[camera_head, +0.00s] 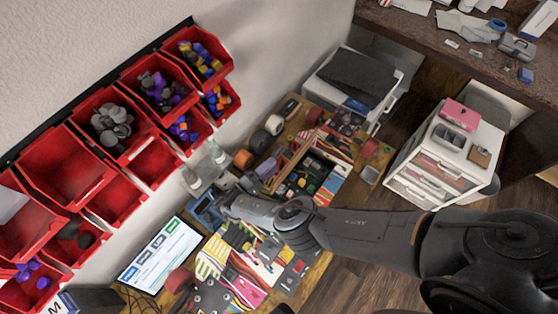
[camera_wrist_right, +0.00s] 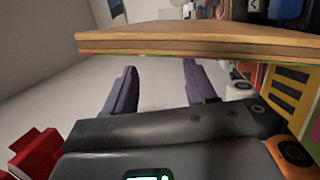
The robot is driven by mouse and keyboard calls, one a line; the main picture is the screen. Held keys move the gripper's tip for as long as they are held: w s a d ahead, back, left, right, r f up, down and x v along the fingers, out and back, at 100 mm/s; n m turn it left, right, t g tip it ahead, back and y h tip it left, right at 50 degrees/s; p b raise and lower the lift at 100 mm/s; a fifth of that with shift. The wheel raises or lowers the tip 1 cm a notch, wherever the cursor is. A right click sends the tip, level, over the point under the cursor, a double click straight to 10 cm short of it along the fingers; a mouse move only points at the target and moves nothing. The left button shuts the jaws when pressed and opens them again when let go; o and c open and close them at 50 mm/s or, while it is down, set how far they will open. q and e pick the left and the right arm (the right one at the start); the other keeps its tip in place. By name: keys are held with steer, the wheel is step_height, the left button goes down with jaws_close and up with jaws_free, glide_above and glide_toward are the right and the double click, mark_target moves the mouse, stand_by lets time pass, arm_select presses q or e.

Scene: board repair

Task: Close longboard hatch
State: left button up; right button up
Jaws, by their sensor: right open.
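The longboard (camera_head: 240,262) lies across the workbench in the head view, its deck brightly patterned. Its compartment (camera_head: 318,172) is open, with dark electronic parts inside. A wooden panel that looks like the raised hatch (camera_head: 289,158) stands along the compartment's left side. In the right wrist view, the hatch's wooden edge (camera_wrist_right: 190,43) runs across, just beyond the fingertips. My right gripper (camera_head: 257,176) is left of the hatch; its two fingers (camera_wrist_right: 160,68) are apart with nothing between them. Whether they touch the hatch is unclear. My left gripper is not in view.
Red bins (camera_head: 115,130) with small parts line the wall at left. A tablet (camera_head: 160,253) lies at the bench's lower left. White drawer units (camera_head: 440,150) stand to the right. My right arm crosses over the board; loose wheels (camera_head: 274,125) lie behind the hatch.

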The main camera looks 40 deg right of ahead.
steer(key=shift+a+f+b, duration=0.2)
steer(key=shift+a+b, duration=0.2)
steer(key=shift+a, duration=0.65)
steer(key=shift+a+f+b, duration=0.15)
steer(key=shift+a+b, duration=0.2)
steer(key=shift+a, duration=0.65)
